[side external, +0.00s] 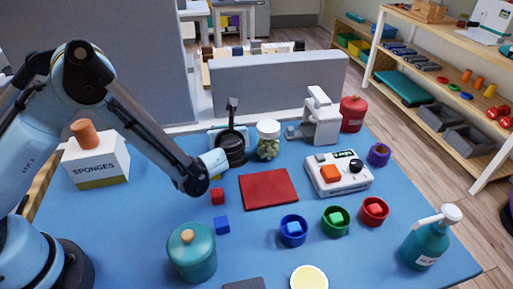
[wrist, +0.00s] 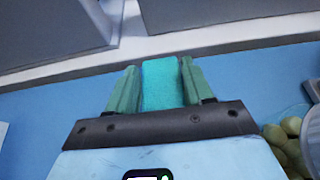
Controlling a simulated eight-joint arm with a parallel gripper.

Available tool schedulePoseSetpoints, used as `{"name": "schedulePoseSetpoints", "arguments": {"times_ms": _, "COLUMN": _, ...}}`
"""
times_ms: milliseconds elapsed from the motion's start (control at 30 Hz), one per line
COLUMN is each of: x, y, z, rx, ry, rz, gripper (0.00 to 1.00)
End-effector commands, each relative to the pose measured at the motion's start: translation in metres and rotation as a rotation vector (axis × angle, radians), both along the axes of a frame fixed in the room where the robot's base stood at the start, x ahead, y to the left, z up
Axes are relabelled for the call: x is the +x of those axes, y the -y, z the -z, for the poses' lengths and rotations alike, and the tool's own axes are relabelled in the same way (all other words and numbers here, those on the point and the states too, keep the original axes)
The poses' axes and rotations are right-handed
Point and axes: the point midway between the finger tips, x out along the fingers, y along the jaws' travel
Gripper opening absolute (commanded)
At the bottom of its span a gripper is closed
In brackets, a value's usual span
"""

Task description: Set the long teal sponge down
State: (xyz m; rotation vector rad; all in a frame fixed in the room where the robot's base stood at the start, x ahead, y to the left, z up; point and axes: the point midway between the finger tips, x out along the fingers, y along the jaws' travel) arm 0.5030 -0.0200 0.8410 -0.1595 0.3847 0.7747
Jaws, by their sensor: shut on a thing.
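The long teal sponge (wrist: 162,84) is between the two green fingers of my gripper (wrist: 160,76) in the wrist view. The fingers press on its two sides, and its far end points toward the back of the blue table. The fingers and sponge cannot be made out there. Whether the sponge touches the table is not clear.
A jar of green balls (side external: 268,140) stands to the right of my gripper. A white box marked SPONGES (side external: 93,163) is at left. A red mat (side external: 268,188) lies mid-table. A grey panel (side external: 275,88) stands behind.

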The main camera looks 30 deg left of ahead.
Motion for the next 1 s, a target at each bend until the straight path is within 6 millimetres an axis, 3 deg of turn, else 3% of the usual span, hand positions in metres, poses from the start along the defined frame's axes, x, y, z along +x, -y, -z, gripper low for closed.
{"name": "schedulePoseSetpoints", "arguments": {"times_ms": 200, "x": 0.000, "y": 0.000, "z": 0.002, "rx": 0.000, "ry": 0.000, "rz": 0.000, "gripper": 0.22}}
{"name": "schedulePoseSetpoints", "arguments": {"times_ms": 233, "x": 0.000, "y": 0.000, "z": 0.002, "rx": 0.000, "ry": 0.000, "rz": 0.000, "gripper": 0.54}}
{"name": "schedulePoseSetpoints", "arguments": {"times_ms": 400, "x": 0.000, "y": 0.000, "z": 0.002, "rx": 0.000, "ry": 0.000, "rz": 0.000, "gripper": 0.77}}
{"name": "schedulePoseSetpoints", "arguments": {"times_ms": 733, "x": 0.000, "y": 0.000, "z": -0.001, "rx": 0.000, "ry": 0.000, "rz": 0.000, "gripper": 0.77}}
{"name": "schedulePoseSetpoints", "arguments": {"times_ms": 1000, "x": -0.028, "y": 0.029, "z": -0.018, "rx": 0.002, "ry": 0.000, "rz": 0.005, "gripper": 0.77}}
